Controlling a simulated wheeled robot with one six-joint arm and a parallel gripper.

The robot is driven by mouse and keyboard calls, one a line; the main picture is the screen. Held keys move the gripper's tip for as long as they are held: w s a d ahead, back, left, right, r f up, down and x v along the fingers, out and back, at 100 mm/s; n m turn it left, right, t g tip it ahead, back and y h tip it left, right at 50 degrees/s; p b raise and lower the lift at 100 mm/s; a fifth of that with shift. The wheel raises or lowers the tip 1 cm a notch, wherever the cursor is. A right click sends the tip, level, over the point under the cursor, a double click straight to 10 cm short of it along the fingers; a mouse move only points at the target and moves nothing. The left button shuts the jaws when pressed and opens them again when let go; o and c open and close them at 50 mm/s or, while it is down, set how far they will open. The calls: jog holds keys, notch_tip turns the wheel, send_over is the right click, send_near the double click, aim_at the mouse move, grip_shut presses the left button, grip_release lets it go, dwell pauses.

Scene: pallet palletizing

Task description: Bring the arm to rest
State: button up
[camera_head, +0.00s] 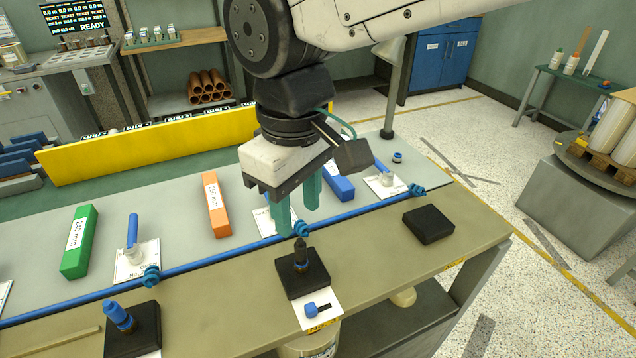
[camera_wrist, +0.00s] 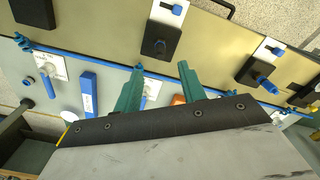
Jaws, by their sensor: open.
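My gripper (camera_head: 298,208) hangs from my arm above the middle of the workbench (camera_head: 232,270). Its two green fingers are apart and nothing shows between them. In the wrist view the gripper (camera_wrist: 158,84) also shows spread fingers over the bench. A white card with a blue mark (camera_head: 318,309) lies in front of that block. Part of a white card (camera_head: 264,222) behind the fingers is hidden.
A green bar (camera_head: 80,242), an orange bar (camera_head: 216,205) and a blue bar (camera_head: 339,186) lie on the grey strip. A blue rail (camera_head: 200,263) runs along the bench. A yellow barrier (camera_head: 150,147) stands behind. Black blocks stand at right (camera_head: 428,223) and left (camera_head: 132,330).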

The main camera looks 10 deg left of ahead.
jog(key=shift+s+d+f, duration=0.15)
jog(key=shift+d+f, duration=0.05)
jog(key=s+d+m, duration=0.1)
jog(key=d+m, duration=0.3)
jog(key=d, duration=0.7)
jog(key=s+d+m+t, duration=0.1)
jog(key=d+m, duration=0.3)
jog(key=d, duration=0.7)
jog(key=s+d+f+m, duration=0.1)
jog(key=d+m, duration=0.3)
jog(key=d, duration=0.7)
jog(key=shift+s+d, duration=0.15)
jog(key=shift+s, duration=0.65)
